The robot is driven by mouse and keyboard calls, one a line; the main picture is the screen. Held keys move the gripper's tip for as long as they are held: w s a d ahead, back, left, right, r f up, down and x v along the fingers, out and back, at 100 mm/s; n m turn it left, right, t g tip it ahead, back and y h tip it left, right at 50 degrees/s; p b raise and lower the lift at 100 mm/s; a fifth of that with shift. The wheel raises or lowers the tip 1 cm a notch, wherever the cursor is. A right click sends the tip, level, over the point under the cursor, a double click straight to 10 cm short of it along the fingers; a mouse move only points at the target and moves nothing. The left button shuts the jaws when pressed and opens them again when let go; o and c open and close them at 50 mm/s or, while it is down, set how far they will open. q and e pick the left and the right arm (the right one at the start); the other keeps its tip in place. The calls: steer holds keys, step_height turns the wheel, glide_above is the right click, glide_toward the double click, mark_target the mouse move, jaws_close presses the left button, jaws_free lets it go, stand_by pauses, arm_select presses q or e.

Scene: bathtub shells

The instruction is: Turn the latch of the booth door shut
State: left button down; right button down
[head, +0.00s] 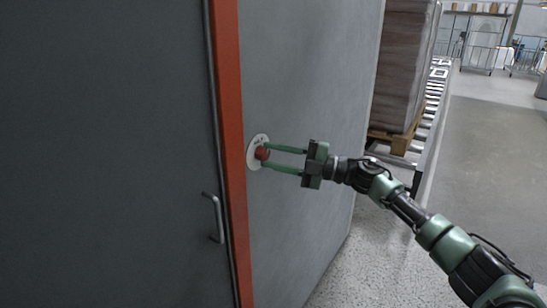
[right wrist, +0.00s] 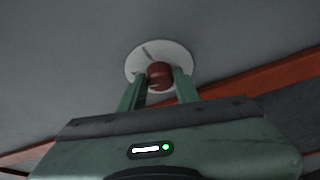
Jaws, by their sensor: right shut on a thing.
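The booth door (head: 110,150) is a dark grey panel at the left of the head view, with a metal bar handle (head: 214,218). An orange-red post (head: 230,150) runs along its right edge. The latch is a red knob (head: 262,154) on a round white plate (head: 252,163) on the grey wall just right of the post. In the right wrist view the knob (right wrist: 159,76) sits between the fingers, with the white plate (right wrist: 145,52) behind it. My right gripper (head: 270,158) is shut on the knob. My left gripper is not in view.
The grey booth wall (head: 310,90) extends right of the latch. The floor (head: 490,150) at the right is clear.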

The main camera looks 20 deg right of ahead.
steer(key=shift+r+n+g+h, duration=0.1)
steer(key=shift+n+g+h, duration=0.4)
steer(key=shift+n, duration=1.1)
steer(key=c, duration=1)
jaws_free()
steer(key=b+v, duration=0.1)
steer(key=v, duration=0.6)
steer(key=shift+s+d, duration=0.25)
steer(key=shift+d, duration=0.1)
